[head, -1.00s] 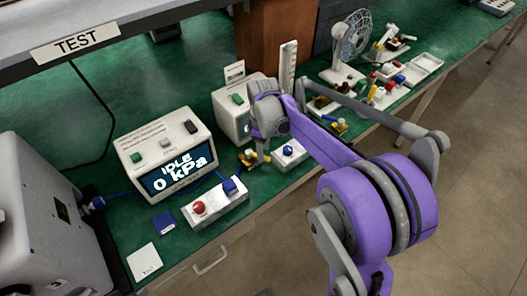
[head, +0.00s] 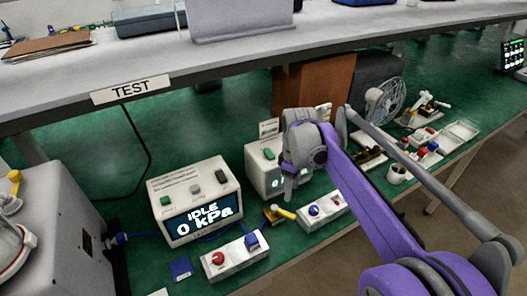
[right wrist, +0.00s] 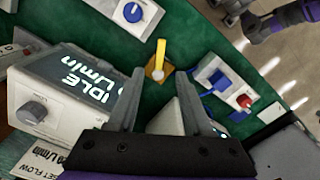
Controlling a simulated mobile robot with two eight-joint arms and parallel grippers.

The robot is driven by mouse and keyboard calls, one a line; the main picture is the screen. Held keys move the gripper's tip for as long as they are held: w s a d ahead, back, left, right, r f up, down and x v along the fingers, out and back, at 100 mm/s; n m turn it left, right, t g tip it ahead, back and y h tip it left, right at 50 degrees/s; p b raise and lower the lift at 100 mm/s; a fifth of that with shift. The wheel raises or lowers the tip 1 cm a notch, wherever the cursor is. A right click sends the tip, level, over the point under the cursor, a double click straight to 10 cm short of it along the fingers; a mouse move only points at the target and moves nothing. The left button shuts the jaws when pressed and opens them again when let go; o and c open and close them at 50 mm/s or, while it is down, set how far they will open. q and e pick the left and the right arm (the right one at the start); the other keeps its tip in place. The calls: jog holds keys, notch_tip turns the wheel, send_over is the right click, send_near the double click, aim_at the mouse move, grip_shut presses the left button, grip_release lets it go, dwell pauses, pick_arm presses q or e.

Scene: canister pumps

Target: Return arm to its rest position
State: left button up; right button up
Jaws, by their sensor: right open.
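My right arm (head: 365,205), purple and grey, reaches in from the lower right in the head view. Its gripper (head: 289,192) points down above the bench, in front of the instrument box (head: 262,172) and near the yellow-handled valve (head: 283,212). In the right wrist view the two grey fingers of this gripper (right wrist: 156,88) stand apart with nothing held between them. The yellow valve (right wrist: 159,57) shows beyond the fingertips, apart from them. Part of a purple and grey arm of mine (right wrist: 285,20) shows at the top right there; its jaws are unclear.
A display unit (head: 201,208) reading IDLE 0 kPa stands left of the gripper. A control box with red and blue knobs (head: 235,258) and another control box (head: 322,213) lie along the front. A fan (head: 386,104) stands farther right. The TEST shelf (head: 180,80) runs behind.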

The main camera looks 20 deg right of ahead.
jog(key=s+a+f+m+t+p, duration=0.2)
jog(key=s+a, duration=0.4)
jog(key=s, duration=0.3)
jog(key=s+a+f+m+t+p, duration=0.2)
jog(key=s+a+m, duration=0.3)
jog(key=s, duration=0.3)
jog(key=shift+s+a+t, duration=0.35)
jog(key=shift+a+t, duration=0.35)
jog(key=shift+a, duration=0.05)
jog(key=shift+w+a+f, duration=0.1)
